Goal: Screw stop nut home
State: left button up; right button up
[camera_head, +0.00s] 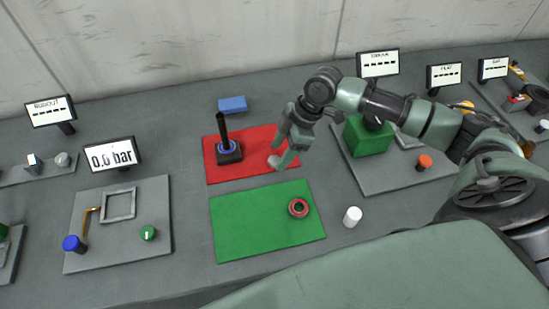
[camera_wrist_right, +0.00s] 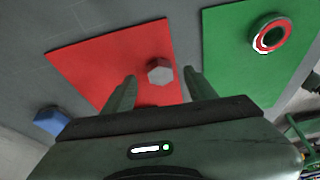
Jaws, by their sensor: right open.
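A screw jack (camera_head: 229,155) with a black base, a blue ring and an upright black rod stands on the left part of the red mat (camera_head: 247,172). A grey hexagonal piece (camera_wrist_right: 159,71), which may be the stop nut, lies on the red mat and is partly hidden by my gripper in the head view. My right gripper (camera_head: 280,150) is open above the red mat. In the right wrist view the piece shows between and just beyond its fingertips (camera_wrist_right: 161,84). I cannot tell whether they touch. My left gripper is not in view.
A red ring (camera_head: 299,208) lies on the green mat (camera_head: 255,235). A white cylinder (camera_head: 352,216) stands right of it. A blue block (camera_head: 232,104) lies behind the red mat. A green block (camera_head: 368,136) and a panel with a 0.0 bar display (camera_head: 111,156) flank the mats.

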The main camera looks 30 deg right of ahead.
aim_at(278, 159)
jog(key=shift+x, duration=0.95)
grip_shut()
notch_tip(278, 159, up, 20)
jog(key=b, duration=0.2)
